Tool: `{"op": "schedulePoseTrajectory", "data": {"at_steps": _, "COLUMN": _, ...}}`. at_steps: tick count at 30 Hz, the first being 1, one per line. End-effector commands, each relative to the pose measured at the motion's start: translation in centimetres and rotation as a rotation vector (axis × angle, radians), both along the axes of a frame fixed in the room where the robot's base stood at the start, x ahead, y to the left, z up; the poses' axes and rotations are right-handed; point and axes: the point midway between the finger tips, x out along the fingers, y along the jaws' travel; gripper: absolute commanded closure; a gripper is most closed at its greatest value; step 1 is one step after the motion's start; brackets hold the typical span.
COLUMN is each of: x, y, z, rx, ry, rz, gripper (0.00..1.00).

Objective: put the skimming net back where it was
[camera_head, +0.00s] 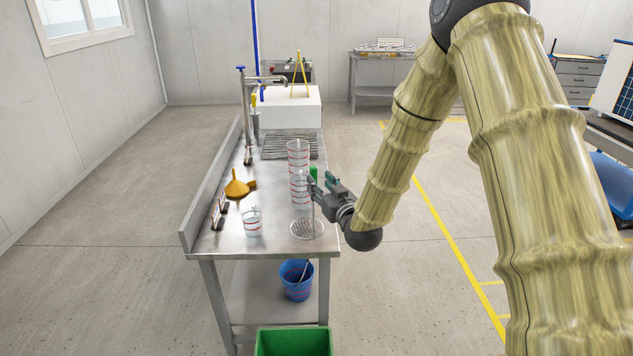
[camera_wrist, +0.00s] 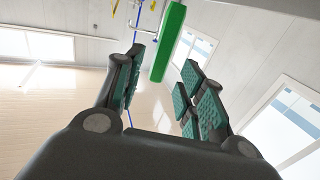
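The skimming net has a round pale mesh (camera_head: 307,230) at the front right corner of the steel bench, with a thin rod rising from it. A green handle (camera_head: 313,173) shows above the rod and looks to be the net's grip. My gripper (camera_head: 318,186) is level with the upper rod, at the bench's right side. In the wrist view the green handle (camera_wrist: 168,42) lies at the gap between the fingertips, with space visible on both sides. The fingers (camera_wrist: 163,62) are apart. Whether the mesh rests on the bench or hangs just above it, I cannot tell.
Stacked clear beakers (camera_head: 298,155) stand just behind my gripper. A single beaker (camera_head: 252,223), an orange funnel (camera_head: 237,186) and a tap (camera_head: 248,120) are on the steel bench (camera_head: 275,243). A blue bucket (camera_head: 296,282) is below; a green bin (camera_head: 293,342) is in front.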

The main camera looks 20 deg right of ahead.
Motion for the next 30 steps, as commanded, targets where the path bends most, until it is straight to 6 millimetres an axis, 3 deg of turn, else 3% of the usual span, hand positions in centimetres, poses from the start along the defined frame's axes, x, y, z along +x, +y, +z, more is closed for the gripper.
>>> {"op": "schedulePoseTrajectory", "data": {"at_steps": 3, "x": -2.3, "y": -0.3, "z": -0.2, "rx": 0.000, "ry": 0.001, "rz": -0.001, "gripper": 0.61}}
{"op": "schedulePoseTrajectory", "data": {"at_steps": 10, "x": -5.7, "y": -0.6, "z": -0.1, "rx": 0.000, "ry": 0.000, "rz": 0.000, "gripper": 0.61}}
{"op": "schedulePoseTrajectory", "data": {"at_steps": 21, "x": -7.3, "y": -0.7, "z": -0.6, "rx": -0.001, "ry": 0.013, "rz": 0.000, "gripper": 0.61}}
{"op": "schedulePoseTrajectory", "data": {"at_steps": 23, "x": -7.6, "y": -0.5, "z": -1.9, "rx": -0.002, "ry": 0.044, "rz": 0.000, "gripper": 0.61}}
{"op": "schedulePoseTrajectory", "data": {"at_steps": 26, "x": -8.9, "y": 0.1, "z": -6.1, "rx": -0.002, "ry": 0.145, "rz": -0.001, "gripper": 0.61}}
{"op": "schedulePoseTrajectory", "data": {"at_steps": 30, "x": -12.6, "y": 1.3, "z": -14.7, "rx": -0.003, "ry": 0.363, "rz": -0.005, "gripper": 0.61}}
